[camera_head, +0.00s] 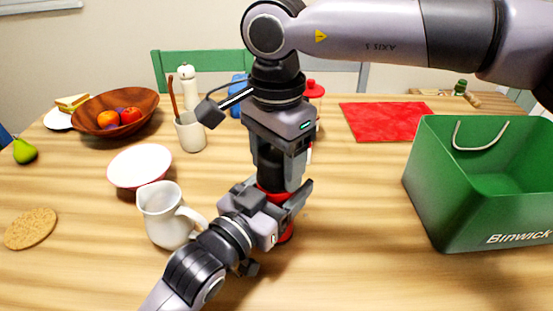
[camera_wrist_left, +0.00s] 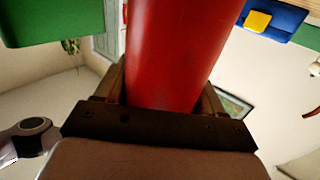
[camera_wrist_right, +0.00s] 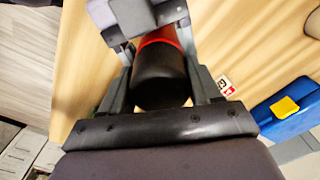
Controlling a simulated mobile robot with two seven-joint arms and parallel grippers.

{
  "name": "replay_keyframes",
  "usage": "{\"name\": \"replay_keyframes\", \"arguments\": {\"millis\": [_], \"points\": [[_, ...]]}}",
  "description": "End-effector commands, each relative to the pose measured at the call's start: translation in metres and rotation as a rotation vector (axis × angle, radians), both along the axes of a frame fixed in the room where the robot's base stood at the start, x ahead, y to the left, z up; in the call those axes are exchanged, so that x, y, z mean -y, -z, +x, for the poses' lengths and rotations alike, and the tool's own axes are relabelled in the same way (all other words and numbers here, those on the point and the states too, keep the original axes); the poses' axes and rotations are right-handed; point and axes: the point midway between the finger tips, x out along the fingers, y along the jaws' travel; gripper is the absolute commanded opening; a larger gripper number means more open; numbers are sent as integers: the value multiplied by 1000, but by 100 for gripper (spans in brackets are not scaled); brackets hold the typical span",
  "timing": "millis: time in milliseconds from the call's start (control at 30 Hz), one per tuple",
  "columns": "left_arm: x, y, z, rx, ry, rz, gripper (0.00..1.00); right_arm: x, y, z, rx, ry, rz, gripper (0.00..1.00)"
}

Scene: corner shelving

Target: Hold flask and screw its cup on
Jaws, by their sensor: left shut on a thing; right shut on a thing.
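The red flask (camera_head: 286,234) stands upright at the middle of the table, partly hidden by my grippers. My left gripper (camera_head: 281,204) is shut around its body from the side. The red body also fills the middle of the left wrist view (camera_wrist_left: 175,50). The black cup (camera_wrist_right: 160,80) is on the flask's top end, in line with the red body in the right wrist view. My right gripper (camera_head: 279,172) points down from above and is shut on the cup. Whether the thread is engaged is hidden.
A white jug (camera_head: 165,213) stands close left of my left gripper, with a white and red bowl (camera_head: 140,165) behind it. A green Binwick crate (camera_head: 470,225) stands at the right. A red-lidded object (camera_head: 314,88) is behind my right gripper. The table between flask and crate is clear.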

Motion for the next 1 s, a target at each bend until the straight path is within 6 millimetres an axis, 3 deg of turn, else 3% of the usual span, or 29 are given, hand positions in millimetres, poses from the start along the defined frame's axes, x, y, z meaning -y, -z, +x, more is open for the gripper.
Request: {"name": "replay_keyframes", "arguments": {"millis": [1000], "points": [[1,0,-1,1,4,1,0,1,0,1,3,1605,5,26]]}}
